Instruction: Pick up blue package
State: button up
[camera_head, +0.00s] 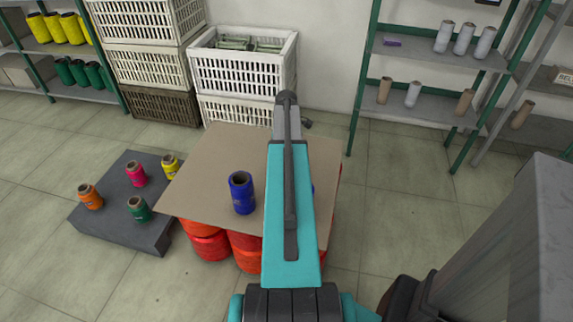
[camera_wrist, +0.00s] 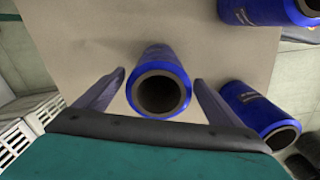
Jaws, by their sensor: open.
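The blue packages are blue spools with hollow dark cores. In the head view one blue spool (camera_head: 242,193) stands upright on a cardboard sheet (camera_head: 205,165). A sliver of another blue spool shows at the right edge of my arm. In the wrist view one blue spool (camera_wrist: 160,85) lies between the two fingers of my gripper (camera_wrist: 159,76), with visible room on both sides. The gripper is open. Two more blue spools, one at the top right (camera_wrist: 268,10) and one at the right (camera_wrist: 258,110), are outside the fingers. My arm hides the gripper in the head view.
The cardboard lies on several red-orange spools (camera_head: 207,245). A low grey platform (camera_head: 120,220) with orange, pink, green and yellow spools is at the left. White crates (camera_head: 243,73) stand behind. A shelf (camera_head: 420,120) with spools is at the back right.

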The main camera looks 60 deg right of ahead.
jog(key=shift+d+f, duration=0.1)
jog(key=shift+f, duration=2.35)
jog(key=shift+c, duration=0.3)
jog(key=c, duration=1.3)
jog(key=shift+r, duration=0.15)
jog(key=s+r, duration=0.1)
jog(key=s, duration=0.4)
jog(key=s+r+b, duration=0.1)
jog(key=s+r, duration=0.1)
jog(key=s, duration=0.3)
jog(key=s+r, duration=0.1)
jog(key=s, duration=0.5)
jog(key=shift+d+r, duration=0.1)
jog(key=shift+r, duration=0.3)
